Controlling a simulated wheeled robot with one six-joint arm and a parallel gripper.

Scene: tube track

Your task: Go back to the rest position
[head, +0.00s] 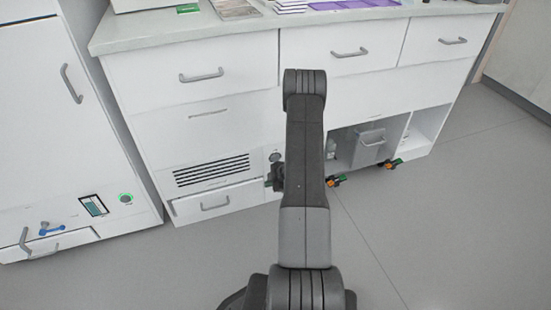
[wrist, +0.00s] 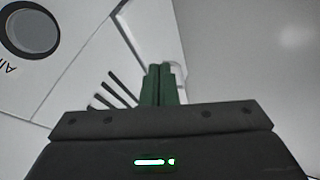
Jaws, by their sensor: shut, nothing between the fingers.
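My gripper shows in the wrist view, its two green fingers (wrist: 160,84) pressed together with nothing between them. Behind the fingertips are a white cabinet front with dark vent slots and the grey floor. In the head view my dark grey arm stands up through the middle of the picture.
A white cabinet (head: 125,75) with a grey worktop (head: 150,27) stands ahead, with drawers, a vent grille (head: 212,170) and an open lower bay holding a grey bin (head: 368,148). Another white cabinet (head: 40,140) is at left. Small orange-and-green items (head: 335,181) are at the cabinet's base. Floor at right is clear.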

